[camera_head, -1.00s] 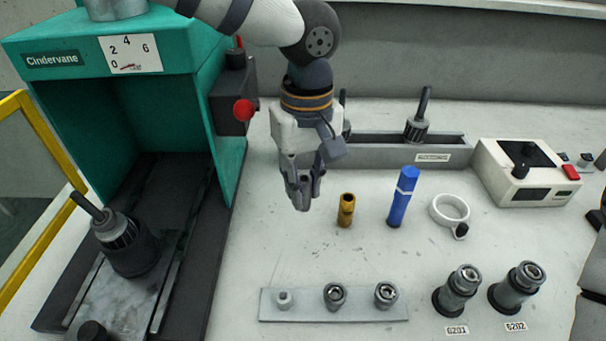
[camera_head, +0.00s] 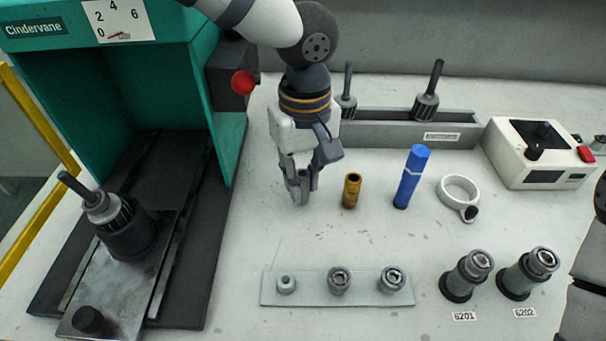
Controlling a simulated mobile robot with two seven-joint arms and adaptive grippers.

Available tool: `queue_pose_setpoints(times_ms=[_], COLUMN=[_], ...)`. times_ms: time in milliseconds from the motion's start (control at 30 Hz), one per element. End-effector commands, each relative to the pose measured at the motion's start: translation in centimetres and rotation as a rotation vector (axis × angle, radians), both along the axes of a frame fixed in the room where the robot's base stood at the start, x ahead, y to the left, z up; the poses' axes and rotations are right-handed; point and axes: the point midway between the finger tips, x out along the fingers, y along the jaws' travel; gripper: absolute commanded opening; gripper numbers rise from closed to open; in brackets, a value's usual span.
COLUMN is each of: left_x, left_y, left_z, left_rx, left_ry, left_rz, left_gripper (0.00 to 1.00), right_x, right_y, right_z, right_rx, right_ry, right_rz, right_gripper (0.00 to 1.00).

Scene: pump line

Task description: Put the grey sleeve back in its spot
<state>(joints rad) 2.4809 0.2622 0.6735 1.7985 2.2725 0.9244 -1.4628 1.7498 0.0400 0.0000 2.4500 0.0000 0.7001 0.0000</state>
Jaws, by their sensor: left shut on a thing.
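My left gripper (camera_head: 300,190) points down over the bench, left of the brass sleeve (camera_head: 352,191). It is shut on a small grey thing between its fingers, which looks like the grey sleeve (camera_head: 303,183). The fingers hide most of it. Its lower end is close to the bench top; I cannot tell whether it touches. The brass sleeve stands upright, apart from the gripper. My right gripper is not in view.
A blue cylinder (camera_head: 411,178) and a white ring (camera_head: 459,191) are to the right. A grey strip (camera_head: 312,288) with several fittings lies in front. The green press (camera_head: 232,150) stands left; a grey tray (camera_head: 380,138) and a control box (camera_head: 535,155) are behind.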

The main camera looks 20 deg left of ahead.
Motion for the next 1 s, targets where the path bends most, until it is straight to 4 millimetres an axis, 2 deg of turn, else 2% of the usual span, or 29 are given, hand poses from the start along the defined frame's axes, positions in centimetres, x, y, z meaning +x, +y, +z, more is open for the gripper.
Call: queue_pose_setpoints(times_ms=[500, 967, 1000], left_x=[0.00, 0.00, 0.01], left_y=[0.00, -0.02, -0.01], left_z=[-0.01, -0.81, -0.81], left_rx=[-0.001, -0.001, 0.000], left_ry=[0.001, -0.001, 0.000], left_rz=[0.000, 0.000, 0.000], left_gripper=[0.00, 0.00, 0.27], right_x=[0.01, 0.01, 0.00], right_y=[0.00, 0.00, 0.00], right_z=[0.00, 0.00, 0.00], right_rx=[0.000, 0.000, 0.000], right_ry=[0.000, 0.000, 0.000], right_rz=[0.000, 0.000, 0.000], right_gripper=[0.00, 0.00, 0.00])
